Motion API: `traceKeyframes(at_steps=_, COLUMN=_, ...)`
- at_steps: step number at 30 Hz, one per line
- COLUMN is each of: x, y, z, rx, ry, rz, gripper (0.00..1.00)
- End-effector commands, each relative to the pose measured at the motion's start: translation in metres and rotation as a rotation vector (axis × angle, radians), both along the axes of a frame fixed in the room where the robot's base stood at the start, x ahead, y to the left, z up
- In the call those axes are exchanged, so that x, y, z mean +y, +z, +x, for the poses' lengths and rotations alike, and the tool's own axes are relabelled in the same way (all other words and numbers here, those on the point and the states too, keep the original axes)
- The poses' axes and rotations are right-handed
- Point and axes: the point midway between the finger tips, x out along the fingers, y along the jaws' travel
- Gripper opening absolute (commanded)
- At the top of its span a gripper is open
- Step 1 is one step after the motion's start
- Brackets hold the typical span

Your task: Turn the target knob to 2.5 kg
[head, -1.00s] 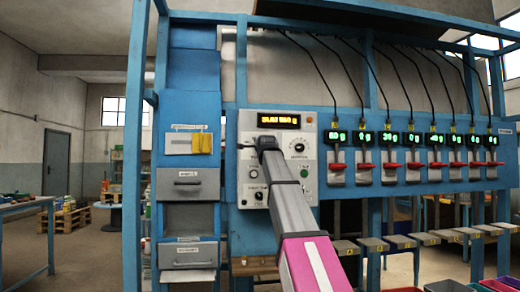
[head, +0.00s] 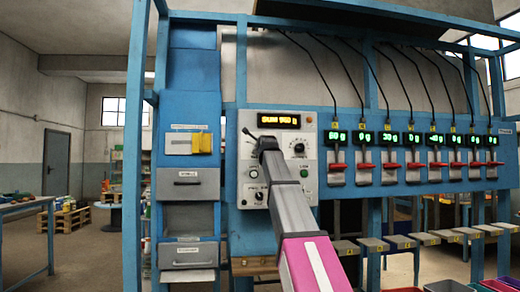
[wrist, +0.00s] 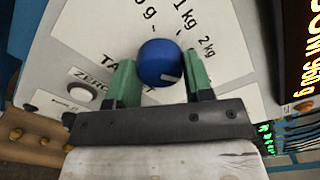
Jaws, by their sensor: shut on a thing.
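The target knob (wrist: 158,56) is a round blue knob on the pale panel in the wrist view. A small white mark shows on its lower right edge. Printed labels "1 kg" and "2 kg" stand above and to its right, and one ending in "g" to its upper left; a 2.5 kg label is not visible. My gripper (wrist: 160,68) is shut on the knob, one green finger on each side. In the head view my arm's end covers this knob on the control panel (head: 248,150).
A lit display (head: 279,121) tops the panel and seems to read "SUM 960 g". Another dial (head: 299,148) sits to the right of my arm. A zero button (wrist: 82,92) is close to my left finger. Several red-handled units (head: 365,166) line the rack.

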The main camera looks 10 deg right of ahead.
Motion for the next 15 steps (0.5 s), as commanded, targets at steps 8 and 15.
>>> traceKeyframes(at_steps=8, x=-0.0003, y=-0.0012, z=-0.0005, rx=0.003, ry=-0.001, rz=0.031, gripper=0.23)
traceKeyframes(at_steps=15, x=-0.0002, y=-0.0014, z=-0.0005, rx=0.004, ry=0.000, rz=0.032, gripper=0.23)
